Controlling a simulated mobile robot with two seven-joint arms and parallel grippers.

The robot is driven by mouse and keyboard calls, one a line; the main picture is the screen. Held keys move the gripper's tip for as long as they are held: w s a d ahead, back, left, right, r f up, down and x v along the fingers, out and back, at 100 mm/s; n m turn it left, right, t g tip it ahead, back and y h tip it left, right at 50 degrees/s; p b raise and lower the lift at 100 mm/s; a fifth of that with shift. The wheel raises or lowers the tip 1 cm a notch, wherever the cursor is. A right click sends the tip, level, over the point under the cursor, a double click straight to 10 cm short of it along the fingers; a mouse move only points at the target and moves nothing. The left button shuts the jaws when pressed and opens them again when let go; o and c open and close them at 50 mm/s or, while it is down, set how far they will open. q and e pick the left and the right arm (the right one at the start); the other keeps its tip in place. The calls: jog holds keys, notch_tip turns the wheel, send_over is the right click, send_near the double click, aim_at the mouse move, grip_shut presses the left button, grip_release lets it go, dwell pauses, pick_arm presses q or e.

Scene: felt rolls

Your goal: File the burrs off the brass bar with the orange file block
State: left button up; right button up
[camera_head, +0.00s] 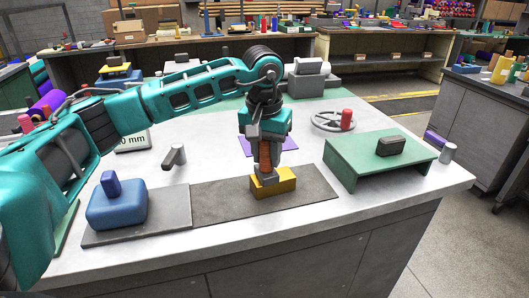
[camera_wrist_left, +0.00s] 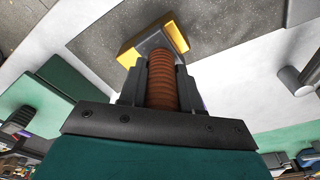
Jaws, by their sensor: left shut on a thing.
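The brass bar (camera_head: 287,186) is a yellow block on a dark grey mat (camera_head: 215,205) near the front of the table. My left gripper (camera_head: 265,165) points down above it, shut on the orange file block (camera_head: 265,153), whose upper part is ribbed and orange-brown. The ribbed part also shows between the fingers in the left wrist view (camera_wrist_left: 163,82). A grey foot below it covers part of the bar's top; it looks to rest on the bar, but I cannot tell if they touch. The brass bar shows beyond it in the wrist view (camera_wrist_left: 177,36). Burrs are too small to see. My right gripper is out of view.
A blue block with a knob (camera_head: 117,207) stands on the mat's left end. A green raised stand (camera_head: 365,165) with a dark block (camera_head: 390,146) is to the right. A handwheel (camera_head: 325,122), red cylinder (camera_head: 347,119) and grey motor-like machine (camera_head: 306,80) stand behind.

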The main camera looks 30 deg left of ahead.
pick_arm(q)
jog(key=shift+f, duration=0.1)
jog(key=shift+s+a, duration=0.65)
jog(key=shift+s, duration=0.35)
jog(key=shift+w+r+p, duration=0.1)
jog(key=shift+r+p, duration=0.5)
jog(key=shift+r, duration=0.35)
notch_tip(320, 180, up, 5)
jog(key=p, duration=0.3)
jog(key=shift+p, duration=0.35)
